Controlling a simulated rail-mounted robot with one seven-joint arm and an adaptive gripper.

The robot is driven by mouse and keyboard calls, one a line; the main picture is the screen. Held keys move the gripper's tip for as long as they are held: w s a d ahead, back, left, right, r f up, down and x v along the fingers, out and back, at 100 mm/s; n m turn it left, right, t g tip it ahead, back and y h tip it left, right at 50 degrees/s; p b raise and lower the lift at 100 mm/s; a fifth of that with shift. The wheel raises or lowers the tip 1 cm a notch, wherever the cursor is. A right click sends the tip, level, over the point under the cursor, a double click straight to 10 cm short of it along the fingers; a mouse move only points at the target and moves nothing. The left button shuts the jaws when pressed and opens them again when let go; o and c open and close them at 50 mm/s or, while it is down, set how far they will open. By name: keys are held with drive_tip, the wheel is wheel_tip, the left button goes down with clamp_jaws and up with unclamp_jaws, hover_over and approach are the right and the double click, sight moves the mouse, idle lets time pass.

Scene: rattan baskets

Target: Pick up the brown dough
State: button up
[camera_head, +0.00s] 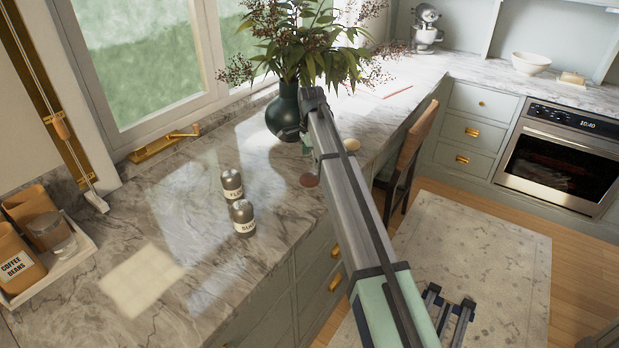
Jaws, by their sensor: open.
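A small round brown lump (309,180), which looks like the brown dough, lies on the marble counter just left of my arm. My arm may cover its right edge. My gripper (305,146) is at the far end of the arm, just above the lump in the picture. It is mostly hidden behind the arm link, with only dark parts showing at its left side. It is open. I see nothing held, and its height above the counter is unclear.
A dark vase (283,117) with tall leafy branches stands close behind my gripper. A pale round item (351,145) lies right of the arm. Two labelled shakers (242,217) stand left. A white tray (72,262) holds jars at far left. A chair (412,145) stands by the counter.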

sight(311, 177)
drive_tip(key=shift+f+p, duration=1.25)
drive_tip(key=shift+f, duration=1.95)
drive_tip(key=c, duration=0.7)
